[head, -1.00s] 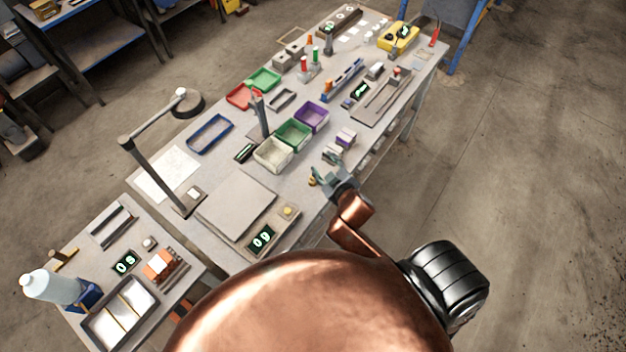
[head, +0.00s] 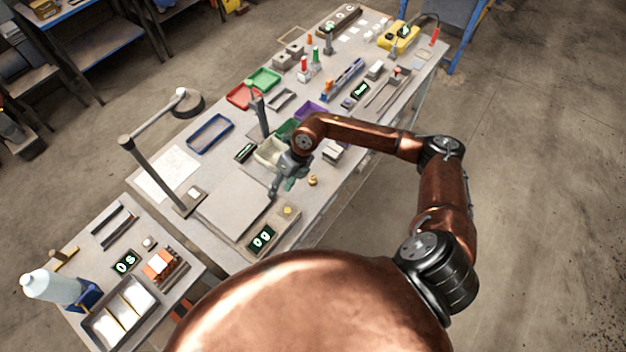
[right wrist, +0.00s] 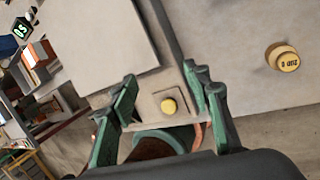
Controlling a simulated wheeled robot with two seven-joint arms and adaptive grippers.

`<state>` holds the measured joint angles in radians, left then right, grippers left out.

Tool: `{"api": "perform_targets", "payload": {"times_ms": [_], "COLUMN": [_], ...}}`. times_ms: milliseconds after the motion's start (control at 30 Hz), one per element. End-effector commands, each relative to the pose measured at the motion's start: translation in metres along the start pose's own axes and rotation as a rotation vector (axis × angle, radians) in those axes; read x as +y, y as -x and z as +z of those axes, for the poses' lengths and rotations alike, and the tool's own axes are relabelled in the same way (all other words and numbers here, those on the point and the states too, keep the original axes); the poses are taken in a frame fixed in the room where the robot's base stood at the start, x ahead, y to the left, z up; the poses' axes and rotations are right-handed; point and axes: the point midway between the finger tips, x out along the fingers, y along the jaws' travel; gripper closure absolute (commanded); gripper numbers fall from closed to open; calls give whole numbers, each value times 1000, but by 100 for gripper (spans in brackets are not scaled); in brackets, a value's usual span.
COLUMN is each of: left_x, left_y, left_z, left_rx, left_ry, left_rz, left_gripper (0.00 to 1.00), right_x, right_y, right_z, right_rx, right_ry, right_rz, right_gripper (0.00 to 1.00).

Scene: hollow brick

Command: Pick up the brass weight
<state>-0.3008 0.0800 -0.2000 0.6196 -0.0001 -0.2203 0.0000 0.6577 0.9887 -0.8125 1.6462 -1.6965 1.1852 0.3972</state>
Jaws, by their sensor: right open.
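The brass weight (head: 313,180) is a small gold knobbed piece standing on the bench near its front edge. It shows in the right wrist view (right wrist: 283,57) at the upper right, with dark markings on its face. My right gripper (head: 281,190) is in the head view, left of the weight and above the right side of the scale plate. In the right wrist view its green fingers (right wrist: 160,84) are spread apart with nothing held between them. The weight is outside the fingers, to their right. My left gripper is not in view.
The scale plate (head: 234,208) has a display reading 0 g (head: 262,239) and a yellow button (head: 288,211). A cream bin (head: 266,153) and a green bin lie behind my right arm, partly hidden. The bench top around the weight is mostly clear.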

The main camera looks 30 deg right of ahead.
Motion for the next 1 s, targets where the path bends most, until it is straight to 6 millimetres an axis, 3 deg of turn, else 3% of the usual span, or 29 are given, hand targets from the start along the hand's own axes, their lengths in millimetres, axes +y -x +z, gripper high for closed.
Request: {"api": "perform_targets", "payload": {"times_ms": [33,100,233,367,833,1000], "left_x": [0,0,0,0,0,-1], "left_y": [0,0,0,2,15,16], "left_z": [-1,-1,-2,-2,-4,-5], "left_rx": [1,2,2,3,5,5], "left_ry": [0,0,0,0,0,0], "left_rz": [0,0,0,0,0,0], "left_gripper": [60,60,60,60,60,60], "right_x": [-37,-75,-114,-126,-150,-154], "right_y": [13,28,47,44,-9,-18], "right_z": [0,-3,-8,-11,-14,-15], "right_rx": [34,79,124,138,137,136], "right_ry": [-3,-15,-36,-44,-43,-42], "right_rz": [-115,-237,-361,-392,-387,-387], "right_gripper": [55,55,55,55,55,55]}}
